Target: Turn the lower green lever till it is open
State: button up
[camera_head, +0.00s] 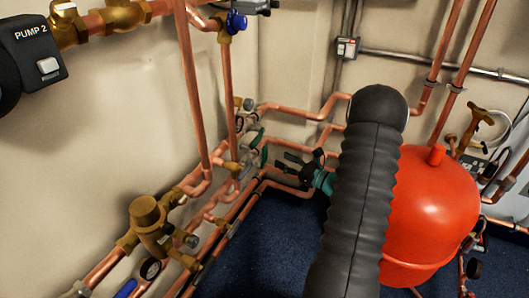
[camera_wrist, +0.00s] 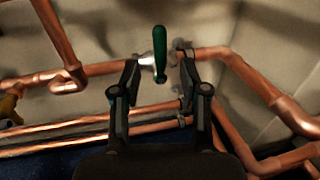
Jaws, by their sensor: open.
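Two green levers show on the copper pipes near the wall corner in the head view, an upper one (camera_head: 258,137) and a lower one (camera_head: 264,156). My gripper (camera_head: 296,161) is to the right of them, its fingers pointing toward them. In the wrist view my gripper (camera_wrist: 160,76) is open, with one green lever (camera_wrist: 159,55) in the gap between its fingers. That lever stands across its copper pipe, and neither finger visibly touches it. I cannot tell for sure which of the two levers this is.
Copper pipes (camera_wrist: 75,124) run below and left of the fingers; another pipe (camera_wrist: 255,82) bends down at the right. A red tank (camera_head: 430,215) stands right of my arm. A brass valve (camera_head: 150,222) is at lower left. The blue floor (camera_head: 265,240) is clear.

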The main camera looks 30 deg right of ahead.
aim_at(265, 152)
jog(key=x, duration=0.9)
grip_shut()
jog(key=shift+a, duration=0.1)
